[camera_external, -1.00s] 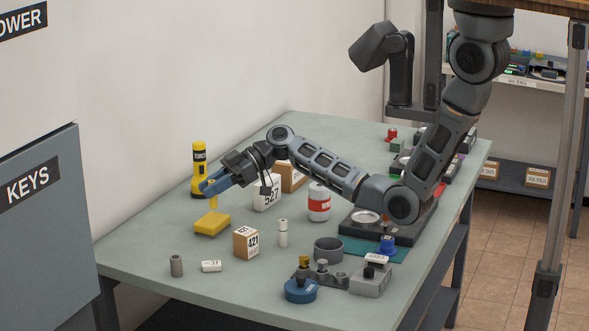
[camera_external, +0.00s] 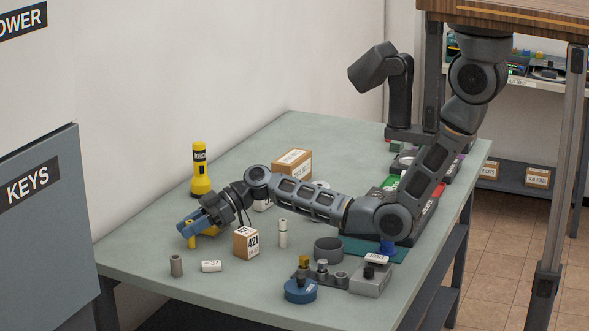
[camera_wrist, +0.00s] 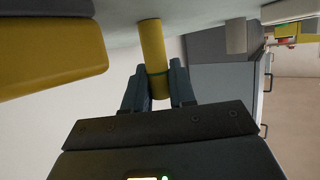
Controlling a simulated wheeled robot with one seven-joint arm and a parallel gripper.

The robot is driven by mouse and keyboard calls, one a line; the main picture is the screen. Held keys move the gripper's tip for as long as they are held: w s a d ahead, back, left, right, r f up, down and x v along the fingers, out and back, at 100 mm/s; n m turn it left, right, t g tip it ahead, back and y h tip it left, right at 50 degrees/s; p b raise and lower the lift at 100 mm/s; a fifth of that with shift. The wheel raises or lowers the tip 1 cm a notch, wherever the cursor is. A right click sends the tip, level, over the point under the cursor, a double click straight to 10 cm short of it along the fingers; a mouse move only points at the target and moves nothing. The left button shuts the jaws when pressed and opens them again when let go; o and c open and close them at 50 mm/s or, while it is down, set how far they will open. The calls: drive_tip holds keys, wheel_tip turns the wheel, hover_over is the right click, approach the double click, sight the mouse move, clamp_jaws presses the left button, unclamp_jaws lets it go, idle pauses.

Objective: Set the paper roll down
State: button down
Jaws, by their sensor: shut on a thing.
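The paper roll appears to be the slim yellow cylinder (camera_wrist: 152,45) between my fingers in the wrist view. My gripper (camera_wrist: 159,86) is shut on it near one end. In the external view, my gripper (camera_external: 188,227) is low over the left part of the table (camera_external: 140,248), and the roll (camera_external: 190,241) shows just below the fingers, roughly upright. Its free end is at or very near the tabletop; I cannot tell whether it touches. A yellow block (camera_external: 212,229) lies close beside it, partly hidden by my gripper; it also shows in the wrist view (camera_wrist: 55,55).
A grey cylinder (camera_external: 176,266) and a white labelled piece (camera_external: 211,266) stand in front of the roll. The 421 box (camera_external: 246,243) is to the right, and a yellow torch (camera_external: 200,172) is behind. The table's left front edge is near, with bare surface along it.

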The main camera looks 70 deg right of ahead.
drive_tip(key=c, duration=1.4)
unclamp_jaws()
drive_tip(key=o, duration=0.5)
drive_tip(key=shift+r, duration=0.15)
drive_tip(key=p+v, duration=0.4)
drive_tip(key=v, duration=0.8)
